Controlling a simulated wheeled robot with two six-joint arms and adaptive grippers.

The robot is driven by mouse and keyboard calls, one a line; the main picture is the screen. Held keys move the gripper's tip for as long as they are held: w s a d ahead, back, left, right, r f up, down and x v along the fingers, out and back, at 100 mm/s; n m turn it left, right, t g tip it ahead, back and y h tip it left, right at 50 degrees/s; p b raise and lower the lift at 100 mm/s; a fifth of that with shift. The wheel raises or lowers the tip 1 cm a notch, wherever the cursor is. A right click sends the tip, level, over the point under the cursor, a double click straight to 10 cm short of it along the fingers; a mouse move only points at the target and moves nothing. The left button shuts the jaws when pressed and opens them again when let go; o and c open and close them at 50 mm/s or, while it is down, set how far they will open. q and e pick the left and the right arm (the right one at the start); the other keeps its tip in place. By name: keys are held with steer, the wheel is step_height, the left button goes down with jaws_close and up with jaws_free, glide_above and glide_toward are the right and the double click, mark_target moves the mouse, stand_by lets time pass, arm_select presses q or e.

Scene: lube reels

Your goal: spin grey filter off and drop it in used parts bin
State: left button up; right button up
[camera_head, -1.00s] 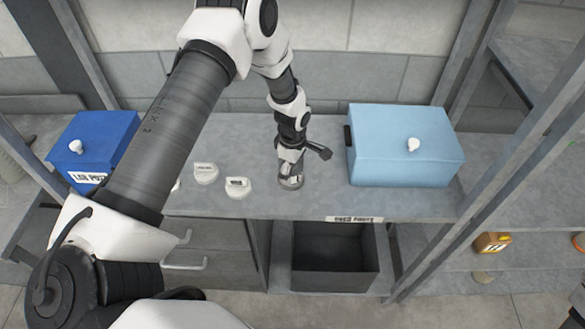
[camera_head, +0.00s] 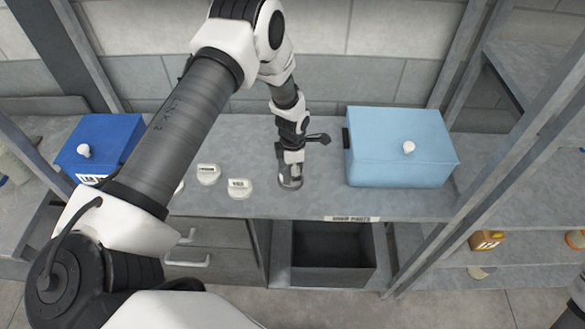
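My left gripper (camera_head: 291,165) points down over the grey worktop, between the white-knobbed boxes. A small grey round part (camera_head: 290,184), which looks like the grey filter, sits right below it at the worktop's front. The gripper covers its upper side, and I cannot tell whether the fingers close on it. A dark finger-like piece sticks out to the right above it. The used parts bin (camera_head: 333,277), a dark open box, stands below the worktop under a white label (camera_head: 352,219); its visible inside looks empty. My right gripper is not in view.
Two white labelled round pieces (camera_head: 208,174) (camera_head: 239,188) stand left of the gripper. A blue box (camera_head: 100,145) is at the left, a light blue box (camera_head: 402,150) at the right. Grey uprights and shelves with small orange items (camera_head: 487,240) flank the right side.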

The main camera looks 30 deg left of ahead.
arm_select(q)
steer(key=n, duration=0.2)
steer(key=shift+s+f+n, duration=0.3)
steer(key=shift+s+f, duration=0.05)
steer(key=shift+f, duration=0.05)
steer(key=shift+n, duration=0.7)
steer(key=n, duration=0.3)
steer(key=shift+a+n, duration=0.1)
steer(key=shift+n, duration=0.2)
steer(key=o, duration=1.3)
steer(key=shift+c, duration=0.2)
steer(key=shift+w, duration=0.1)
